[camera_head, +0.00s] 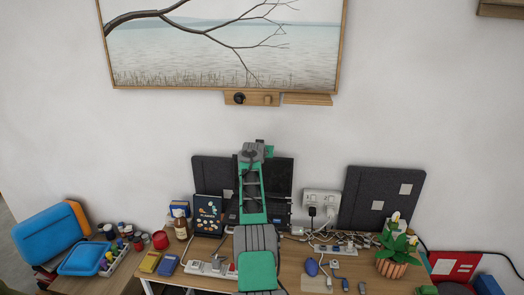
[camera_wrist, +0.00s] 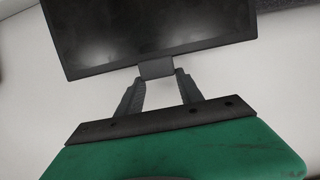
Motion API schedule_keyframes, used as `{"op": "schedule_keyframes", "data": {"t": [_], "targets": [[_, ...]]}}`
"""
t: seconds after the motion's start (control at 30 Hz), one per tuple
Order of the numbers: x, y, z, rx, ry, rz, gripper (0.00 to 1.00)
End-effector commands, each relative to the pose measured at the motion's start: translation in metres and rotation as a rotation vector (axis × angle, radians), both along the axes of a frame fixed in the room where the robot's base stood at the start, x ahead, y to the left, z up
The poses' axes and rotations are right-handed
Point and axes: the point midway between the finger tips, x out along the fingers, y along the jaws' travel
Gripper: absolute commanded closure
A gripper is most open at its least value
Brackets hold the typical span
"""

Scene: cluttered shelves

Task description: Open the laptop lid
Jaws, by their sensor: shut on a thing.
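A dark glossy panel, which looks like the laptop lid (camera_wrist: 150,32), fills the upper part of the wrist view. In the head view the laptop lid (camera_head: 283,178) stands raised behind my arm, which hides much of it. The keyboard base is mostly hidden. My gripper (camera_wrist: 158,76) has its two grey fingers on either side of a small grey tab at the lid's edge and is shut on it. In the head view my gripper (camera_head: 262,147) is at the lid's upper edge, its fingers hard to make out.
A dark book (camera_head: 208,215) and a brown bottle (camera_head: 181,225) stand left of my arm. A dark board (camera_head: 375,200) leans on the wall.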

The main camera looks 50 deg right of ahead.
Motion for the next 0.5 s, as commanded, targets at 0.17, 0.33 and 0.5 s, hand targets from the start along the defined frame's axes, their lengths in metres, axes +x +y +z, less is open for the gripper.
{"op": "schedule_keyframes", "data": {"t": [0.17,0.33,0.5], "targets": [[0.0016,-0.0001,0.0132,-0.017,-0.014,0.002,1.00],[0.0013,0.0000,0.0117,-0.014,-0.014,0.002,0.47],[0.0008,-0.0001,0.0071,-0.008,-0.008,0.001,0.47]]}}
